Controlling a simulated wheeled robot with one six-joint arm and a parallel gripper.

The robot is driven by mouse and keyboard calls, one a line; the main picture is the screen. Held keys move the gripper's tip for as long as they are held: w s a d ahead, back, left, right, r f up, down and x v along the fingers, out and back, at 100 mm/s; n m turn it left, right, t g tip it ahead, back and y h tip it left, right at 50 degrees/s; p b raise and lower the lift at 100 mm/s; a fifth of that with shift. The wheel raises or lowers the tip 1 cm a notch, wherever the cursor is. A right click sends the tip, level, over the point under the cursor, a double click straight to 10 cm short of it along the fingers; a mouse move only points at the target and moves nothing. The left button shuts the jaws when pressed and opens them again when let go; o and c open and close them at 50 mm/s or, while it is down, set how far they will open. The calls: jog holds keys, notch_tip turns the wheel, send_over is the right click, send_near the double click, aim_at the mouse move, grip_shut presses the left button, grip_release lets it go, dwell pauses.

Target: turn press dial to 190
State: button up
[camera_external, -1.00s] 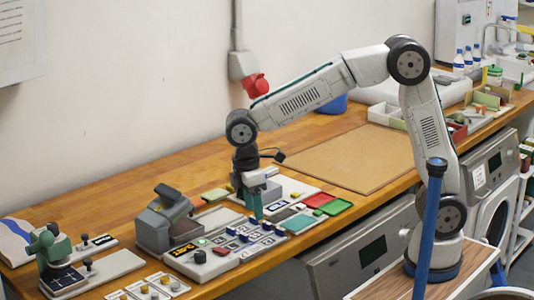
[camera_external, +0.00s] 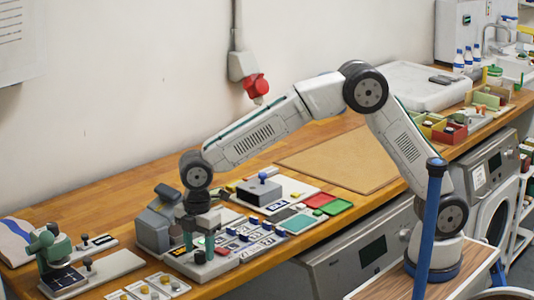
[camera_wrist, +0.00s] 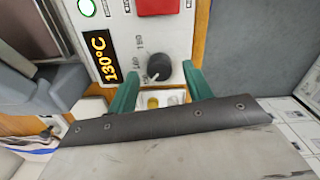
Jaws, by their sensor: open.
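The press dial (camera_wrist: 163,72) is a round black knob with a white pointer line, on a pale control panel (camera_wrist: 118,22). Printed marks around it include 160 and 190, partly hard to read. The amber display (camera_wrist: 98,59) reads 130°C. My gripper (camera_wrist: 162,78) has its two green fingers apart, one on each side of the dial in the wrist view. I cannot tell whether they touch it. In the external view my gripper (camera_external: 194,246) is low over the panel, and the dial (camera_external: 200,257) shows just below it.
The grey press (camera_external: 157,222) stands close behind and left of my gripper. A blue-knobbed box (camera_external: 262,190) and red and green trays lie to the right. The brown board (camera_external: 340,160) is clear.

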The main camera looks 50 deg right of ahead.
jog(key=shift+f, duration=0.5)
jog(key=c, duration=1)
jog(key=shift+o, duration=0.2)
